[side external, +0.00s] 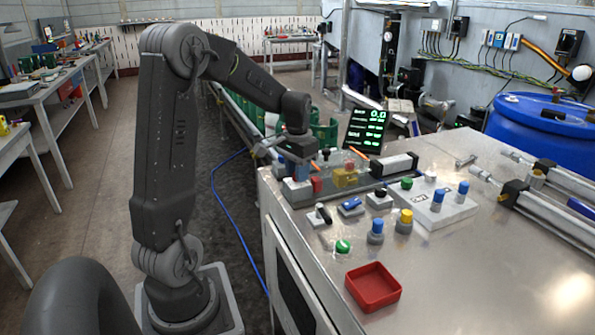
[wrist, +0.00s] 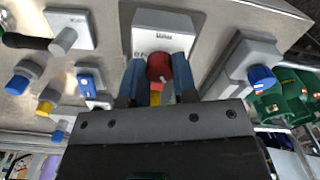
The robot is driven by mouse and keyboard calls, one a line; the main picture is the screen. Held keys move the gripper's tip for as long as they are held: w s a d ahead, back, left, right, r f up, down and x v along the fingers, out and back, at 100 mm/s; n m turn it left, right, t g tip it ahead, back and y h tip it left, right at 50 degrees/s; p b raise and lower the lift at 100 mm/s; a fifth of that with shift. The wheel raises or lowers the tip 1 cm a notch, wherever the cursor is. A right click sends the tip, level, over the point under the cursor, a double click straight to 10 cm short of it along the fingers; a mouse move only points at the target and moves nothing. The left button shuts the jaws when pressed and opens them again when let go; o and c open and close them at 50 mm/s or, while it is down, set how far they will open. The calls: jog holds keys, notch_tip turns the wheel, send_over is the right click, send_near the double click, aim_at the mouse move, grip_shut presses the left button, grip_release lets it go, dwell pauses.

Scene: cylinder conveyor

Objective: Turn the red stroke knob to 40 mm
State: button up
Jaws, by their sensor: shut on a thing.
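The red stroke knob (wrist: 159,67) sits on a pale grey box (wrist: 185,27) with a printed label, in the upper middle of the wrist view. My gripper (wrist: 159,78) has its two blue fingers on either side of the knob, shut on it.
A dark display (side external: 366,128) with green figures, the top one like 0.0, stands behind the bench. Other knobs and switches stand close by, including a blue knob (wrist: 261,78) on a grey box. A red tray (side external: 373,287) lies at the front.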

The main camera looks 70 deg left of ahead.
jog(key=n, duration=0.5)
jog(key=shift+n, duration=0.3)
jog(key=n, duration=0.5)
jog(key=shift+n, duration=0.4)
jog(key=o, duration=0.9)
notch_tip(320, 180, up, 12)
jog(key=shift+d, duration=0.1)
dwell(0.4)
